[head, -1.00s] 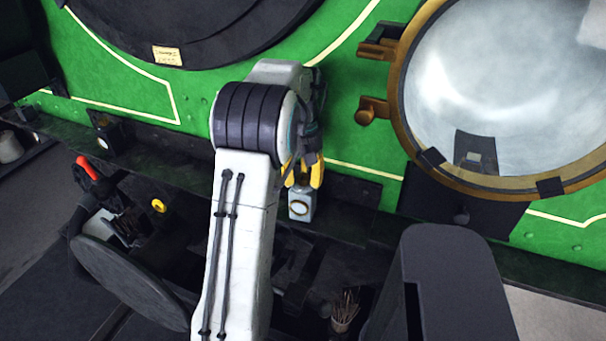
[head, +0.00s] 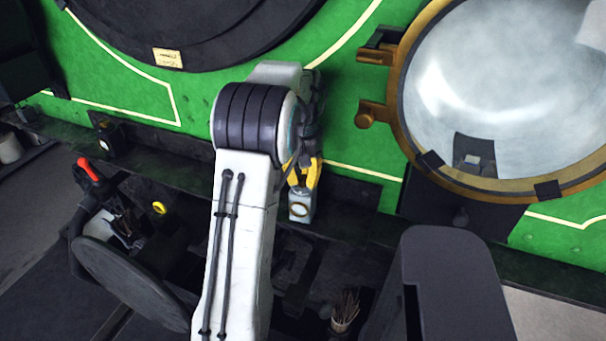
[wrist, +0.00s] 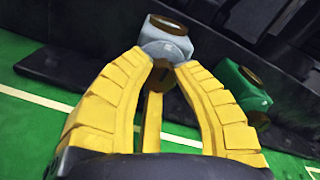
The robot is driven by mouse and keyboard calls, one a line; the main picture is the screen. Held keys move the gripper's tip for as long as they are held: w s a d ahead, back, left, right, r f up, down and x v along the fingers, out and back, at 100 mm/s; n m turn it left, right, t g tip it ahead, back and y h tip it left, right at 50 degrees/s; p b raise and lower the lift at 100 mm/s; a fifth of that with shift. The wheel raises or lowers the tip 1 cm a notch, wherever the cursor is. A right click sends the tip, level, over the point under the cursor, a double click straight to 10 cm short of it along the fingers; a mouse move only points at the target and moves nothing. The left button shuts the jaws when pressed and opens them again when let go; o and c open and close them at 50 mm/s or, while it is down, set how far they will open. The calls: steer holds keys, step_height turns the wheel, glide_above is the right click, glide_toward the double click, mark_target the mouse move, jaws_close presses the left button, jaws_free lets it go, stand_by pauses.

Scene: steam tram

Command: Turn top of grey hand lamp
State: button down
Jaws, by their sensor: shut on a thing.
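A green lamp (wrist: 243,93) stands beside the grey one in the wrist view; my arm hides that spot in the head view. A dark lamp (head: 108,137) stands farther left. A large brass-rimmed round glass (head: 500,95) is at right. A brush-like bundle (head: 345,310) is below.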

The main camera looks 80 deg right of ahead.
mark_target(303, 178)
steer(key=m+p, duration=0.1)
steer(key=m, duration=0.3)
steer(key=shift+f+m+p, duration=0.1)
steer(key=shift+m+p, duration=0.35)
steer(key=shift+m, duration=1.65)
steer(key=c, duration=0.9)
jaws_free()
step_height(303, 178, up, 12)
steer(key=shift+o, duration=0.3)
